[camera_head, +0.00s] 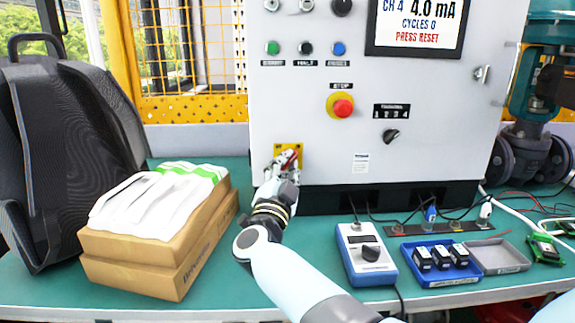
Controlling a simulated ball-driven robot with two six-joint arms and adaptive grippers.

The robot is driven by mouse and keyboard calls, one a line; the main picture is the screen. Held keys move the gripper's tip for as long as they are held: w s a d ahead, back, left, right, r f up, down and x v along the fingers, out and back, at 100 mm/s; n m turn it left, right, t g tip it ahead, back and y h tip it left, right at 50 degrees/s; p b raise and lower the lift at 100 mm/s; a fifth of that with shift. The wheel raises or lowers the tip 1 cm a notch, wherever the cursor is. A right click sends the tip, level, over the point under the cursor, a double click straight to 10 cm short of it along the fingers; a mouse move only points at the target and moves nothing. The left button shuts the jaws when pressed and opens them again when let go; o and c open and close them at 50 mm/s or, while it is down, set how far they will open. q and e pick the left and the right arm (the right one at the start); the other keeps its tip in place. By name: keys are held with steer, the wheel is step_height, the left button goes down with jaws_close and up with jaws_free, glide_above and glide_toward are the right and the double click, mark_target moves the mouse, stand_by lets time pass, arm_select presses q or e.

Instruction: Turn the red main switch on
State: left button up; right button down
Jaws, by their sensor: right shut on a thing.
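The red main switch (292,153) sits on a yellow plate (279,149) low on the left of the grey cabinet's front. My right gripper (288,160) is at the switch, its fingers shut on the red handle. The gripper and wrist cover much of the handle, so its exact angle is hard to tell. My left gripper is not in the view.
A red stop button (343,107) and a black selector knob (391,136) are on the cabinet (440,110). Boxes (150,260) with white gloves (150,205) stand left of my arm. A blue meter (366,254) and a blue tray (440,279) lie right.

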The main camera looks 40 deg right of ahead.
steer(key=shift+m, duration=0.4)
steer(key=c, duration=1.4)
jaws_free()
steer(key=shift+o, duration=0.2)
step_height(320, 180, up, 10)
